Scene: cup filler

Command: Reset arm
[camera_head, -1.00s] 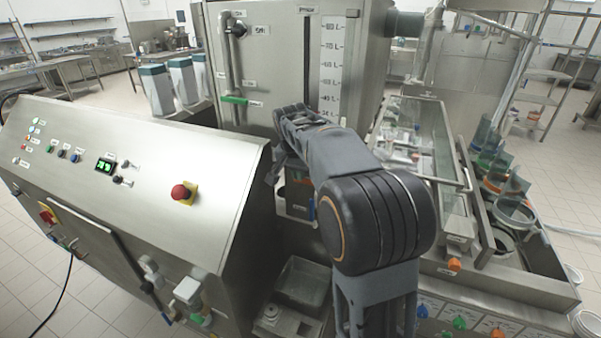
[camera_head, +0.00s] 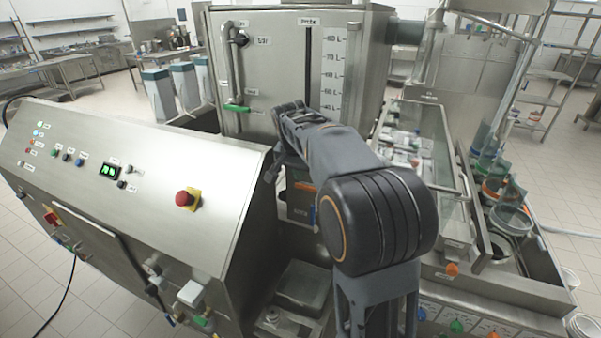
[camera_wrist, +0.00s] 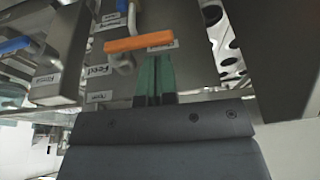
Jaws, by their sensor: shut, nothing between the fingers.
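My arm rises in front of the machine in the head view, folded with its forearm pointing away toward the steel tank (camera_head: 270,80). My gripper shows in the wrist view (camera_wrist: 154,62); its green fingers are together with nothing between them. An orange handle (camera_wrist: 139,43) appears just beyond the fingertips in that view. I cannot tell whether they touch. In the head view the fingers are hidden behind the arm.
A sloped control panel (camera_head: 120,180) with a red emergency button (camera_head: 187,198) stands to the left. A glass-covered section (camera_head: 415,150) and round cups (camera_head: 510,218) lie to the right. In the wrist view a blue handle (camera_wrist: 14,46) is at the left.

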